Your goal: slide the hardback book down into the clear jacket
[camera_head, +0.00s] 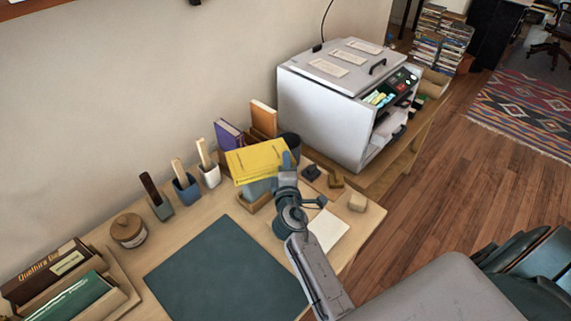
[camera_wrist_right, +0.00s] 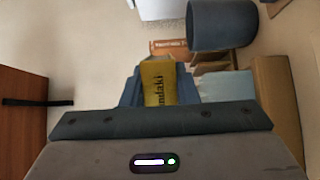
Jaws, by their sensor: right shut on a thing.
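My right gripper (camera_head: 287,165) is shut on the yellow hardback book (camera_head: 258,158). The book is held tilted above a pale bluish, see-through block that looks like the clear jacket (camera_head: 257,188), standing in a low wooden holder (camera_head: 262,203). The book hides the jacket's top, so I cannot tell whether its lower edge is inside. In the right wrist view, the book's lettered spine (camera_wrist_right: 158,85) is between the fingers, with a pale, see-through part (camera_wrist_right: 226,84) beside it. My left gripper is not in view.
A purple book (camera_head: 228,134) and an orange book (camera_head: 263,118) stand behind. A dark cup (camera_head: 290,141) and a grey-white machine (camera_head: 322,115) are close by on the right. A dark green mat (camera_head: 215,270) lies clear in front.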

